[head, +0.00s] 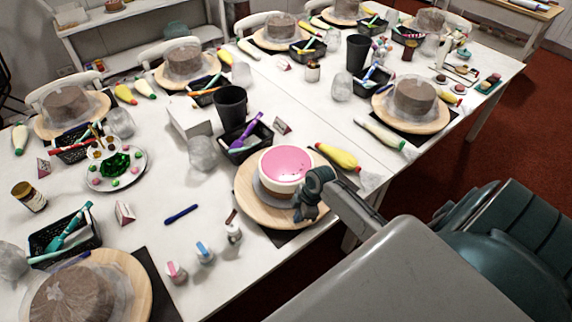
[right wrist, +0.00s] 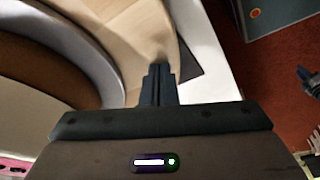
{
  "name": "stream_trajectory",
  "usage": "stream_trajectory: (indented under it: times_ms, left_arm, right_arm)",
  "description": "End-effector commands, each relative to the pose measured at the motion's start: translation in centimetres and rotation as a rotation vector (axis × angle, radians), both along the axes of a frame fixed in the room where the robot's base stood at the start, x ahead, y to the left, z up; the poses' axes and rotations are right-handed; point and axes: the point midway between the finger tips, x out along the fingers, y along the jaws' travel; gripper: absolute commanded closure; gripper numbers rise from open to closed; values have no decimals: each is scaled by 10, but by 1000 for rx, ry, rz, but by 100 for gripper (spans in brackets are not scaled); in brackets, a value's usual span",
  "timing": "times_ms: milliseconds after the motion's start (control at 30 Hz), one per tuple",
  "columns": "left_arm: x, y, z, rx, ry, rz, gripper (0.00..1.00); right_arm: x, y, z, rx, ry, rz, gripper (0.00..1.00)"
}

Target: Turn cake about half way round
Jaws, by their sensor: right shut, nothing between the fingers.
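The cake (head: 285,165) has a pink top, pale sides and a brown band. It stands on a round wooden turntable (head: 245,195) at the table's near edge. My right gripper (head: 302,213) is shut and empty at the turntable's near right rim, close beside the cake. In the right wrist view its shut fingers (right wrist: 158,80) reach the outer edge of the wooden turntable (right wrist: 135,45). I cannot tell whether they touch it. The cake's side shows at the left of that view. My left gripper is not in view.
More turntables with brown cakes (head: 415,96) fill the table. Red floor lies right of the table edge.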

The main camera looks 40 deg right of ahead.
Motion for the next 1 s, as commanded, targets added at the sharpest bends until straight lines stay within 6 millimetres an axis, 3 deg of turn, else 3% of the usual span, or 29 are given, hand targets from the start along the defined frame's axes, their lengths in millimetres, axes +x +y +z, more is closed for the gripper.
stream_trajectory:
  times_ms: [433, 833, 1000]
  left_arm:
    - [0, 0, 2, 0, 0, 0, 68]
    - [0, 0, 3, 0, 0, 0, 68]
    - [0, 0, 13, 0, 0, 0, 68]
  right_arm:
    - [-12, -56, 0, -4, 1, 0, 100]
    - [-13, -60, 1, 0, 0, 0, 100]
    - [-13, -60, 16, -1, -1, 1, 100]
